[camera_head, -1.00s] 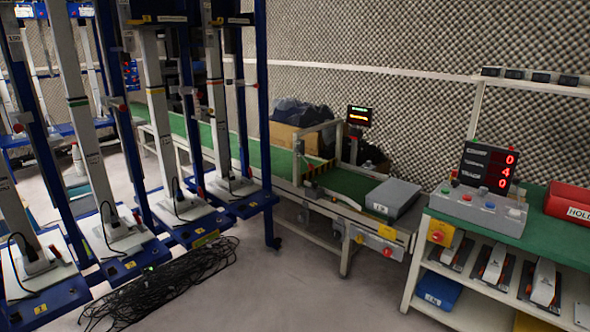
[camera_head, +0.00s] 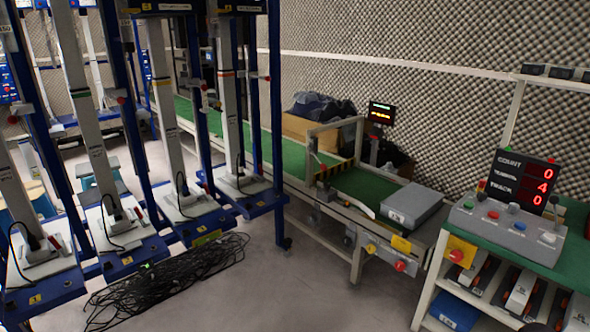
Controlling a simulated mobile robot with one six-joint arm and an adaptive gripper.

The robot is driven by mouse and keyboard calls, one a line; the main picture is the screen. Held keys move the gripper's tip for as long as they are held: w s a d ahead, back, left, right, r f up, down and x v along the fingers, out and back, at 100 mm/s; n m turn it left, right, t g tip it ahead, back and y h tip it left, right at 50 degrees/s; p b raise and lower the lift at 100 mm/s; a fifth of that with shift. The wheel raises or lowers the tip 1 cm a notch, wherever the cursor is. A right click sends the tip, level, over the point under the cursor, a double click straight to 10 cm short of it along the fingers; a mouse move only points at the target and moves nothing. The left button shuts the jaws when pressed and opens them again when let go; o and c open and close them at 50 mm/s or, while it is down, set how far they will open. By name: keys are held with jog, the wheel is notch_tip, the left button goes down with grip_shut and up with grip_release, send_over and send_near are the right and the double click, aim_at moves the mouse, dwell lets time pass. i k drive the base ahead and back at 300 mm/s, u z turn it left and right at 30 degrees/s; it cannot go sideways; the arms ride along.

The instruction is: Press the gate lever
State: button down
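A pale curved bar (camera_head: 358,206) lies along the conveyor's near edge, right of the frame. It may be the gate lever, but I cannot tell for sure. A grey box (camera_head: 411,205) sits at the conveyor's right end. My gripper is not in view.
Blue racks with white columns (camera_head: 162,120) fill the left. Black cables (camera_head: 165,280) lie on the floor before them. A button console (camera_head: 508,230) and count display (camera_head: 521,180) stand on the right bench. Floor in the middle front is clear.

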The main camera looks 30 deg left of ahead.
aim_at(323, 167)
jog(key=u, duration=0.8)
jog(key=i, duration=0.95)
jog(key=u, duration=0.5)
